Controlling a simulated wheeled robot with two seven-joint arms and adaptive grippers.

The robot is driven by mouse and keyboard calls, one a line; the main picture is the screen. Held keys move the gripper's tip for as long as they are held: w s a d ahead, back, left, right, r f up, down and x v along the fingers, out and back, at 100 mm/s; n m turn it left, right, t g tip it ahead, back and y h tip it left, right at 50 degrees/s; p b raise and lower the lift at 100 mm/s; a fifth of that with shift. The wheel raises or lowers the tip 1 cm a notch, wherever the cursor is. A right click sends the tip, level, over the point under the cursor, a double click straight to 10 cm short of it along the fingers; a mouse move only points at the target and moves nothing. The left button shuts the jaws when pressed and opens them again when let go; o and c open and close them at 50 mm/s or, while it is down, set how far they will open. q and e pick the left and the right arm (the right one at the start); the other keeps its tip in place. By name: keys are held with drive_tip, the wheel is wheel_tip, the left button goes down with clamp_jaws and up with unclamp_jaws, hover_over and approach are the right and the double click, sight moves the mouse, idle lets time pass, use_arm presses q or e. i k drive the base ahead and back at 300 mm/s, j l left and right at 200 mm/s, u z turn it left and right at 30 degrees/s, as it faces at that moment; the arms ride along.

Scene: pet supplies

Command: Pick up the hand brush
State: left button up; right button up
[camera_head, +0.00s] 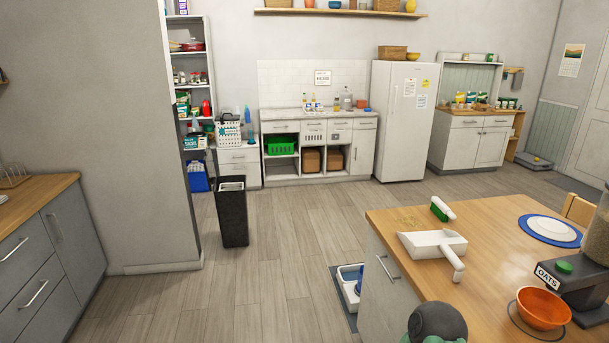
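The hand brush (443,208), white and green, lies near the far left edge of the wooden-topped counter (493,216). A white dustpan (430,243) lies just in front of it, its handle pointing toward the front right. The brush and dustpan appear apart.
A blue-rimmed white plate (552,229), an orange bowl (543,309) and a dark oats dispenser (590,285) occupy the counter's right side. A black bin (232,213) stands on the floor. The floor between the left cabinets (52,243) and the counter is mostly clear.

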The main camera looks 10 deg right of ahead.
sight(438, 207)
drive_tip(key=i+j+z, duration=0.1)
drive_tip(key=i+z, duration=0.2)
drive_tip(key=i, duration=0.25)
drive_tip(key=i+j+z, duration=0.3)
drive_tip(key=i, duration=0.25)
drive_tip(key=i+j+z, duration=0.35)
drive_tip(key=i, duration=0.2)
drive_tip(key=l, duration=0.1)
